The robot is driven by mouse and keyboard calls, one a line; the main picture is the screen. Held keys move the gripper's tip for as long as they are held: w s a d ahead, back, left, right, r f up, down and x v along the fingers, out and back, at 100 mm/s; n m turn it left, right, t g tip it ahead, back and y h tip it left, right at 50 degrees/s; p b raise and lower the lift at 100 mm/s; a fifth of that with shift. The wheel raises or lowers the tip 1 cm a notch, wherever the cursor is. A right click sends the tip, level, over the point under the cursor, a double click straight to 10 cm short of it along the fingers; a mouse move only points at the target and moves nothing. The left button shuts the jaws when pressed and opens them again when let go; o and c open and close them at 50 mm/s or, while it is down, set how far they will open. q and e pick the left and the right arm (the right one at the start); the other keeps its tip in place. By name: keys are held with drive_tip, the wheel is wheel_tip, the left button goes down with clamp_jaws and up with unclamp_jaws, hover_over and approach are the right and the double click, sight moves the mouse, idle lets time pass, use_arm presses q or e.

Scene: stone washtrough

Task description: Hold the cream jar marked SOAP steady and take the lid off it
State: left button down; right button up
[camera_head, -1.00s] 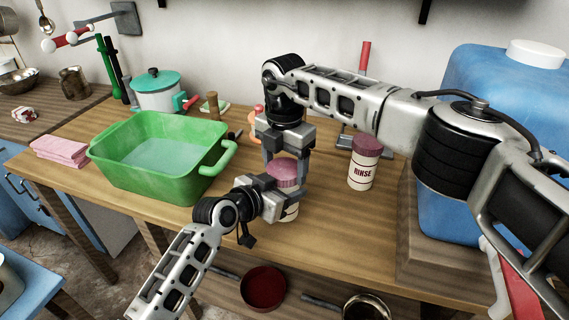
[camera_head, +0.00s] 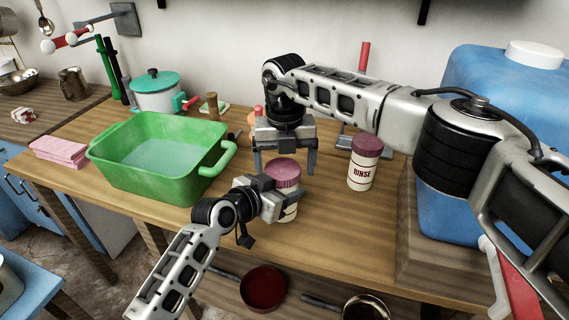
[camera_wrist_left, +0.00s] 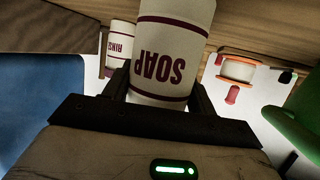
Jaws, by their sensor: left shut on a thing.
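The cream SOAP jar (camera_head: 289,212) stands upright on the wooden table, its mauve lid (camera_head: 284,170) on top. In the left wrist view the SOAP jar (camera_wrist_left: 172,60) shows its lettering upside down between the fingers; its lid is out of that view. My left gripper (camera_head: 280,196) is shut on the jar's body from the front left and hides much of it in the head view. My right gripper (camera_head: 285,170) points down over the jar, open, with one finger on either side of the lid and apparent gaps between them.
The RINSE jar (camera_head: 362,170) with a similar lid stands to the right; it also shows in the left wrist view (camera_wrist_left: 119,45). A green basin (camera_head: 165,185) of water is at the left. A large blue container (camera_head: 450,130) stands at the right. The table's front edge is close.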

drive_tip(key=shift+s+a, duration=0.1)
drive_tip(key=shift+a, duration=0.2)
wheel_tip(320, 180, up, 4)
drive_tip(key=shift+r, duration=0.25)
drive_tip(key=shift+c, duration=0.4)
drive_tip(key=m, duration=0.2)
drive_tip(key=r+m, duration=0.1)
drive_tip(key=m, duration=0.3)
drive_tip(key=shift+d+r+m, duration=0.2)
drive_tip(key=shift+r+m, duration=0.2)
drive_tip(key=m, duration=0.2)
drive_tip(key=r+m, duration=0.1)
drive_tip(key=shift+m, duration=0.4)
drive_tip(key=m, duration=0.2)
drive_tip(key=shift+d+r+m, duration=0.1)
drive_tip(key=shift+r+m, duration=0.1)
drive_tip(key=shift+m, duration=0.2)
drive_tip(key=shift+f, duration=3.9)
